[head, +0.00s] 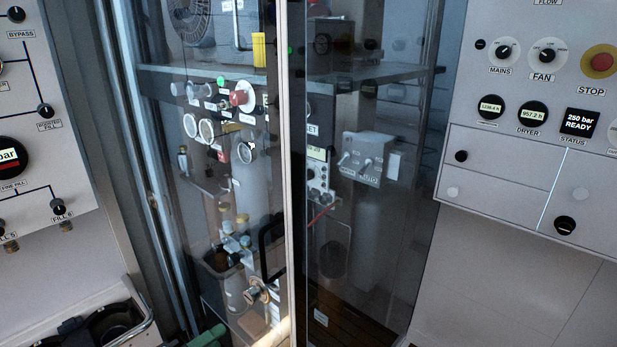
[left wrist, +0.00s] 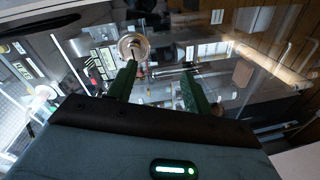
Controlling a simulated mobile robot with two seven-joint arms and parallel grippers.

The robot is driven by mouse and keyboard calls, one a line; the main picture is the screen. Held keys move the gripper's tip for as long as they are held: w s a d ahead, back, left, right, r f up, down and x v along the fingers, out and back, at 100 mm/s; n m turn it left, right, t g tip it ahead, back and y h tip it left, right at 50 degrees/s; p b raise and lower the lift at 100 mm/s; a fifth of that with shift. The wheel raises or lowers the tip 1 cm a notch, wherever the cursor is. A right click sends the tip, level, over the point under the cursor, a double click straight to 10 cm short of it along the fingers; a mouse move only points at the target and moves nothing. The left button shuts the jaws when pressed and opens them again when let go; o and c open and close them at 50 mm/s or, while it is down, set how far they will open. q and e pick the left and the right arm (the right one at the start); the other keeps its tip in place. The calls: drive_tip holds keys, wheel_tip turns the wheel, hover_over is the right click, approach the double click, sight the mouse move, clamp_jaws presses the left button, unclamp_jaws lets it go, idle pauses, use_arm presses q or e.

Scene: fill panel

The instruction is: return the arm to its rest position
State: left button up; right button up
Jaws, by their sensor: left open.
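My left gripper (left wrist: 160,70) is open in the left wrist view, with its two green fingers apart and nothing between them. In the head view only a green part of it (head: 207,337) shows at the bottom edge, low in front of the glass cabinet. A round metal knob (left wrist: 133,46) shows just beyond the left finger in the left wrist view. I cannot tell how far it is from the finger. The rest of my left arm is mostly out of the head view. My right gripper is in neither view.
A glass door (head: 222,210) with a black handle (head: 268,250) stands in front of valves and gauges. A right control panel (head: 500,190) reads "250 bar READY". A left fill panel (head: 50,130) has several knobs. A dark object with a metal bar (head: 112,322) lies at the lower left.

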use_arm(q)
drive_tip(key=s+f+m+g+y, duration=0.2)
drive_tip(key=s+f+m+y, duration=0.1)
drive_tip(key=s+f, duration=0.8)
drive_tip(key=s+f+m+g+y+p, duration=0.1)
drive_tip(key=s+f+m+y, duration=0.3)
drive_tip(key=s+f, duration=0.8)
drive_tip(key=s+d+m+g, duration=0.1)
drive_tip(key=s+m, duration=0.1)
drive_tip(key=s, duration=0.2)
drive_tip(key=shift+s+g+y, duration=0.3)
drive_tip(key=shift+s+g, duration=0.05)
drive_tip(key=shift+g, duration=0.05)
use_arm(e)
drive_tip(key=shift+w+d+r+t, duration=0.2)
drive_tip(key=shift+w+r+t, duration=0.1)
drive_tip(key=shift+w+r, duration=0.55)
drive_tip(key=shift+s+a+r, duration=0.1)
